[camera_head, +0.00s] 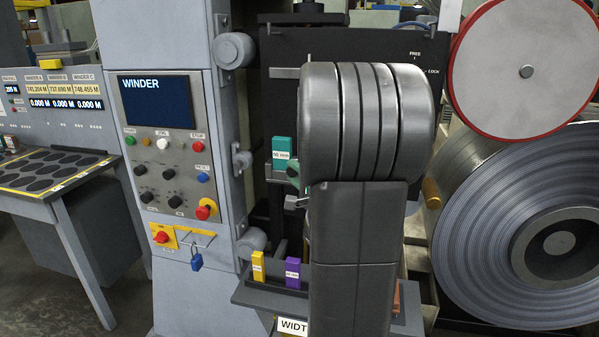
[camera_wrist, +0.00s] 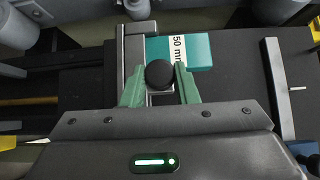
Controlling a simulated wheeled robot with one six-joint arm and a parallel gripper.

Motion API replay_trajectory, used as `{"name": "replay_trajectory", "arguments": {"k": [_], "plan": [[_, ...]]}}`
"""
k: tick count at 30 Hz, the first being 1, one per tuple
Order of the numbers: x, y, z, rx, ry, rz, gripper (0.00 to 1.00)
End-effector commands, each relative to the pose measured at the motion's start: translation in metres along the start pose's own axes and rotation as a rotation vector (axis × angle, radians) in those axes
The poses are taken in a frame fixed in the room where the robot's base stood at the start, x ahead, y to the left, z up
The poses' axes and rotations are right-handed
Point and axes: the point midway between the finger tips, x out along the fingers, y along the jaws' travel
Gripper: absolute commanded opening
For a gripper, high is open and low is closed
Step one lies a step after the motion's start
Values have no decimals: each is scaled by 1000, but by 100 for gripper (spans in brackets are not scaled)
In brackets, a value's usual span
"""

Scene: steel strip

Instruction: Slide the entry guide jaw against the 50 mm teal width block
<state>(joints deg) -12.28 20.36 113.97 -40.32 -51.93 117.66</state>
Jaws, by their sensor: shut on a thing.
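The teal width block (camera_wrist: 200,50), marked 50 mm, lies on a dark surface in the wrist view, just beyond my fingers. It also shows upright in the head view (camera_head: 281,147). A grey metal bar (camera_wrist: 134,48), which looks like the entry guide jaw, stands along the block's left end; I cannot tell whether they touch. My gripper (camera_wrist: 160,80) has two green fingers shut on a round black knob (camera_wrist: 160,73) in front of the bar and block. In the head view my arm hides the knob and most of the gripper.
A second upright bar (camera_wrist: 278,85) stands to the right of the block, with dark surface between. Below, a rack holds a yellow block (camera_head: 257,268) and a purple block (camera_head: 292,274). The winder panel (camera_head: 170,140) is at left, a large steel coil (camera_head: 480,220) at right.

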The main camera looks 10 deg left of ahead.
Motion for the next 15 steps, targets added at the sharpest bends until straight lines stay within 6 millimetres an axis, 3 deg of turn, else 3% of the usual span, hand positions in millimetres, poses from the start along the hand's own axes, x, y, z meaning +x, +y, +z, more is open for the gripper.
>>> {"name": "replay_trajectory", "arguments": {"k": [5, 6, 8, 15], "plan": [[0, 0, 1, -2, -3, -2, 0], [0, 0, 1, -2, -3, -2, 33], [0, 0, 1, -2, -3, -2, 45], [0, 0, 0, -2, -3, -2, 46]]}}
